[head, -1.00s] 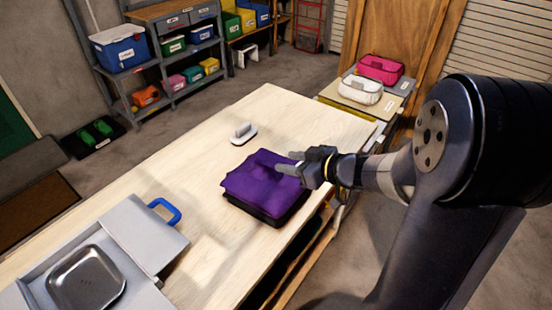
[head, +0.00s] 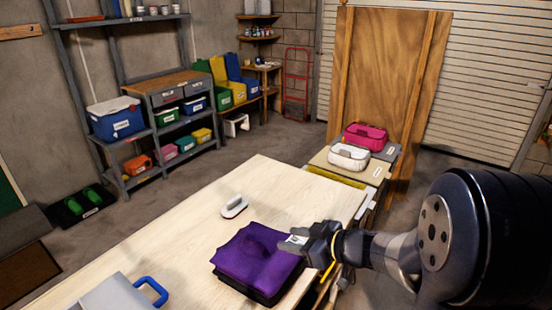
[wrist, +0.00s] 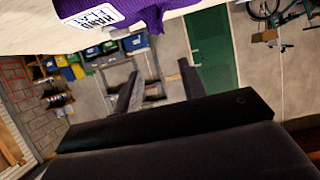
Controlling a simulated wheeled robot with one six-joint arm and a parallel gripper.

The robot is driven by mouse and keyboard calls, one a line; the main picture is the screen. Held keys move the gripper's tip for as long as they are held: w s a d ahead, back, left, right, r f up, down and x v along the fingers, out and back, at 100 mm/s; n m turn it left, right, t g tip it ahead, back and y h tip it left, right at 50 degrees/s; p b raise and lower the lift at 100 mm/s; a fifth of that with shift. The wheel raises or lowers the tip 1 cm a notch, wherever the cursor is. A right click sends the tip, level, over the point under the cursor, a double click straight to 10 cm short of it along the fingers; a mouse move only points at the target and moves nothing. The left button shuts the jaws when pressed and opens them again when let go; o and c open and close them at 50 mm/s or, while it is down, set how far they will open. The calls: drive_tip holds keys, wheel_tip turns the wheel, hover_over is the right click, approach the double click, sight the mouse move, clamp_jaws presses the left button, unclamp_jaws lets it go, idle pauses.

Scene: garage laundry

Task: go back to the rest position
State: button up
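My gripper (head: 296,245) is at the right edge of the folded purple cloth (head: 255,255), which lies on a dark flat base on the pale wooden table. In the wrist view, my gripper's two fingers (wrist: 158,85) stand apart with nothing between them. That view shows the purple cloth (wrist: 145,10) at the top edge beside a white printed label (wrist: 97,19). I cannot tell whether the gripper touches the cloth.
A white pouch (head: 348,157) and pink pouch (head: 366,136) sit on a stand behind. Shelves (head: 160,120) line the back left.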

sight(255, 237)
drive_tip(key=x, duration=0.3)
drive_tip(key=b+x, duration=0.1)
drive_tip(key=x, duration=0.7)
drive_tip(key=shift+f, duration=0.4)
drive_tip(key=shift+d+f+b, duration=0.1)
drive_tip(key=shift+f+b, duration=0.2)
drive_tip(key=shift+s+r, duration=0.1)
drive_tip(key=shift+r, duration=0.4)
